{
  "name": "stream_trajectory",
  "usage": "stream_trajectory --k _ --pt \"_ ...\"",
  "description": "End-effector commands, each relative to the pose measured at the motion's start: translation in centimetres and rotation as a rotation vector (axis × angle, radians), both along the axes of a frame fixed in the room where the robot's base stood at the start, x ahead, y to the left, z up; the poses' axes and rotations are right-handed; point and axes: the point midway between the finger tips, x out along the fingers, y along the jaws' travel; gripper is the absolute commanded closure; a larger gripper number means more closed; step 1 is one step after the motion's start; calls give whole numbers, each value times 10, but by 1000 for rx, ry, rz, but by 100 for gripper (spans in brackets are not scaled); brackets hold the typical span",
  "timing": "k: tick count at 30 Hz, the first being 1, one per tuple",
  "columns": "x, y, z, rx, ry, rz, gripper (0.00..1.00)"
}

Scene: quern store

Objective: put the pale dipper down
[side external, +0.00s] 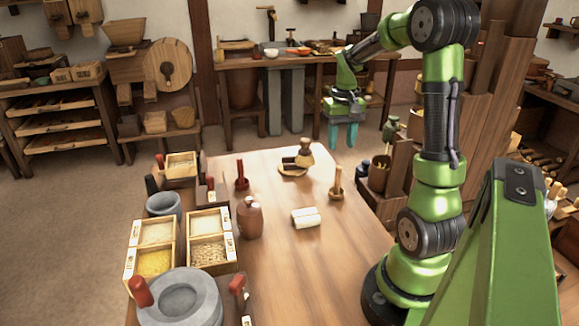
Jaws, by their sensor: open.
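A similar dark red dipper (241,180) stands farther left on the table.
A white roll-like bundle (305,217) and a lidded brown jar (250,219) stand mid-table. A round board (293,171) holds a brush-like thing. Grain boxes (208,251) and a stone quern (180,298) fill the left side. The table's right front is bare.

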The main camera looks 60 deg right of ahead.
Motion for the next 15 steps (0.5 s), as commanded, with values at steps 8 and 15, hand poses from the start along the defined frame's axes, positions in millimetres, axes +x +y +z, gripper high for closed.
stream_trajectory --k 8,15 --pt "28 114 49 -65 -209 163 55" --pt "5 243 77 -33 -501 338 55"
